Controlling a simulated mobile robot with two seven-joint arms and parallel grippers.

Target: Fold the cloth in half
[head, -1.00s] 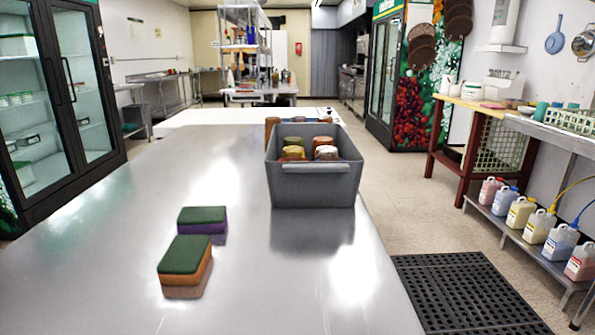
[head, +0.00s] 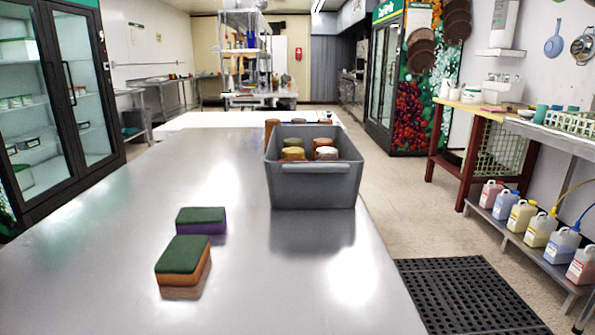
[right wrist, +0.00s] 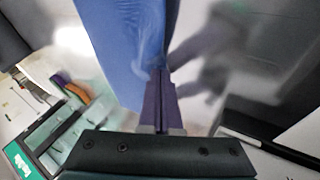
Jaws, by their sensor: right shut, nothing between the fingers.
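A flat blue surface (right wrist: 125,45), which looks like the cloth, fills the upper middle of the right wrist view. Whether it is folded cannot be told, and its far part is cut off by the frame. My right gripper (right wrist: 160,78) is shut and empty, its fingertips at the lower right part of the blue surface. Whether they touch it cannot be told. No cloth shows in the head view. My left gripper is in neither view.
The steel counter (head: 110,255) bears a green-and-purple sponge (head: 201,221), a green-and-orange sponge (head: 183,265) and a grey bin (head: 312,188) with several round items. The counter left of the sponges is clear. A black floor mat (head: 470,295) lies right of it.

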